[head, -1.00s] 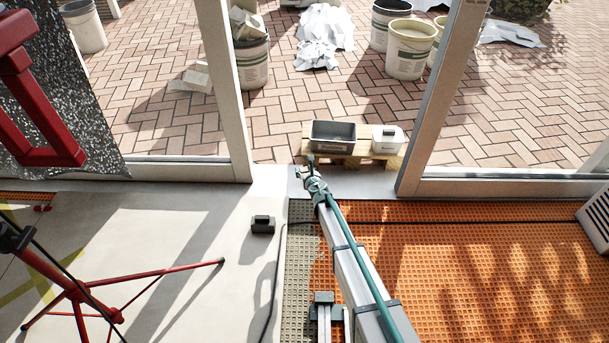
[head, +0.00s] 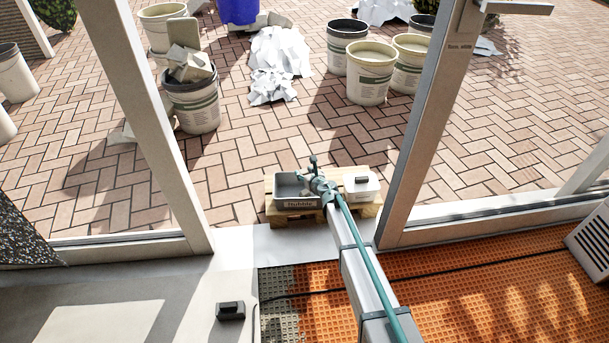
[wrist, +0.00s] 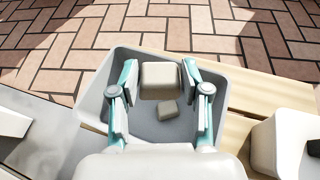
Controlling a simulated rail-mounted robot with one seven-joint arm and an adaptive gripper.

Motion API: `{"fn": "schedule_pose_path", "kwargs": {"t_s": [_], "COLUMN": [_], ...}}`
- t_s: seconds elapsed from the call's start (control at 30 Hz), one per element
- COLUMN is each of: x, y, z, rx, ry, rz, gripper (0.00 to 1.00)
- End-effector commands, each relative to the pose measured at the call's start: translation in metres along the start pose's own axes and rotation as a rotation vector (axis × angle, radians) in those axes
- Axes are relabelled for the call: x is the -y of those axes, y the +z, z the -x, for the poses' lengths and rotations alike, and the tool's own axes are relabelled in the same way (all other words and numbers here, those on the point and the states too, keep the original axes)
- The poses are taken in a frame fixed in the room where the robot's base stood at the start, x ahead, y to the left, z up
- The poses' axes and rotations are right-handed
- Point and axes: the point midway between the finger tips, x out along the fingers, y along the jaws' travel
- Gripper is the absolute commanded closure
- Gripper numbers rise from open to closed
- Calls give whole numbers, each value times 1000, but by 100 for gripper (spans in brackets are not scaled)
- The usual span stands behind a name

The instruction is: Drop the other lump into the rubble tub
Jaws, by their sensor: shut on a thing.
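The rubble tub (head: 300,204) is a grey open box labelled "Rubble", on the left of a small wooden pallet in the head view. My gripper (head: 314,164) is over its right part in that view. In the wrist view my gripper (wrist: 160,78) is shut on a beige-grey lump (wrist: 160,82), one finger on each side. The held lump is above the tub (wrist: 98,96), inside its outline. A smaller lump (wrist: 167,110) lies on the tub floor. The head view does not show the held lump clearly.
A white container (head: 362,187) stands on the pallet (head: 372,209), right of the tub. Door posts (head: 425,130) flank the opening. Several buckets (head: 367,75) and crumpled white sheeting (head: 280,55) are farther out on the paving. Orange matting (head: 470,290) covers the floor inside.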

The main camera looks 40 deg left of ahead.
Motion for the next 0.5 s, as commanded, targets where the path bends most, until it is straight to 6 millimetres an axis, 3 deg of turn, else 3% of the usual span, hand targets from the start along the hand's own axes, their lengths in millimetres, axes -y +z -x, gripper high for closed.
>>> {"fn": "schedule_pose_path", "kwargs": {"t_s": [0.5], "x": [0], "y": [-43], "z": [-18], "rx": [0], "ry": [1], "rz": [0], "gripper": [91]}}
